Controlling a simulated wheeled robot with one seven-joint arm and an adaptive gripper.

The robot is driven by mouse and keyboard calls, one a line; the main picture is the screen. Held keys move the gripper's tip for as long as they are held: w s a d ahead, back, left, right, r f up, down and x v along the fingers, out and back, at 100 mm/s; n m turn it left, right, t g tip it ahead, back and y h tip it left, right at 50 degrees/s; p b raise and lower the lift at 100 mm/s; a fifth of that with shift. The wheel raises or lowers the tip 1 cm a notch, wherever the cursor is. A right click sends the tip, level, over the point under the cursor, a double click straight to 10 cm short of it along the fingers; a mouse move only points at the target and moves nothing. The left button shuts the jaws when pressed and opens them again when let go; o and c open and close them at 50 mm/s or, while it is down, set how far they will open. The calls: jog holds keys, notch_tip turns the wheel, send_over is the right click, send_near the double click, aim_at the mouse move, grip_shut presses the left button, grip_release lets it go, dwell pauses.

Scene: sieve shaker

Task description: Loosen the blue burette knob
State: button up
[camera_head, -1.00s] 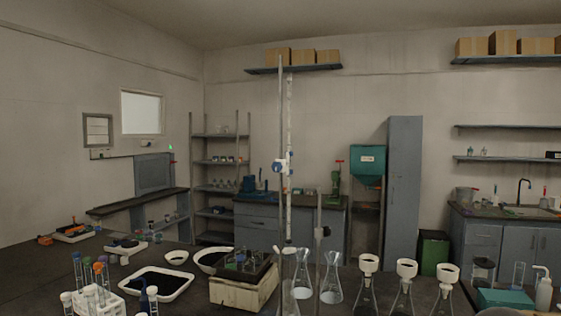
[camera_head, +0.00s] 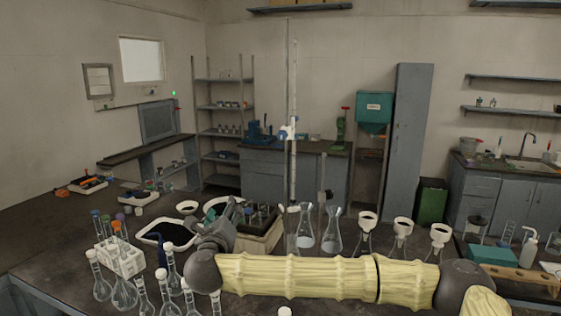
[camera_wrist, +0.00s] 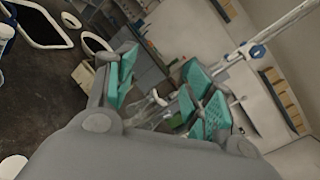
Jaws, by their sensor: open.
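The burette (camera_head: 293,95) stands upright along a metal stand rod on the bench. A pale clamp with the blue burette knob (camera_head: 283,134) holds it partway up. In the wrist view the burette lies slanted at upper right, with a blue knob (camera_wrist: 257,52) on it. My gripper (camera_head: 240,208) is low over the bench, left of and below the blue knob, and apart from it. In the wrist view my gripper (camera_wrist: 162,85) has its teal-padded fingers spread, with nothing held between them.
Conical flasks (camera_head: 305,230) and several funnel-topped flasks (camera_head: 402,224) stand right of the burette. A test-tube rack (camera_head: 122,258) and volumetric flasks stand at left. Space around the burette's upper part looks clear.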

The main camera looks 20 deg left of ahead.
jog(key=w+d+r+m+t+h+p, duration=0.1)
jog(key=w+d+r+m+h, duration=0.15)
jog(key=r, duration=0.25)
jog(key=w+d+r+m+h, duration=0.1)
jog(key=w+d+r+m, duration=0.1)
jog(key=w+r+m, duration=0.3)
jog(key=m+h+p, duration=0.2)
jog(key=m+h, duration=0.1)
jog(key=m, duration=0.1)
send_near(281, 136)
jog(key=shift+n, duration=0.35)
jog(key=w+p, duration=0.1)
jog(key=w, duration=0.1)
jog(key=w+p, duration=0.2)
jog(key=w, duration=0.1)
jog(key=w+p, duration=0.2)
jog(key=w, duration=0.1)
jog(key=shift+w+d+r, duration=0.15)
jog(key=shift+d+r, duration=0.1)
jog(key=shift+r, duration=0.1)
jog(key=shift+w+f, duration=0.1)
jog(key=shift+w, duration=0.5)
jog(key=c, duration=1)
jog(key=shift+c, duration=0.2)
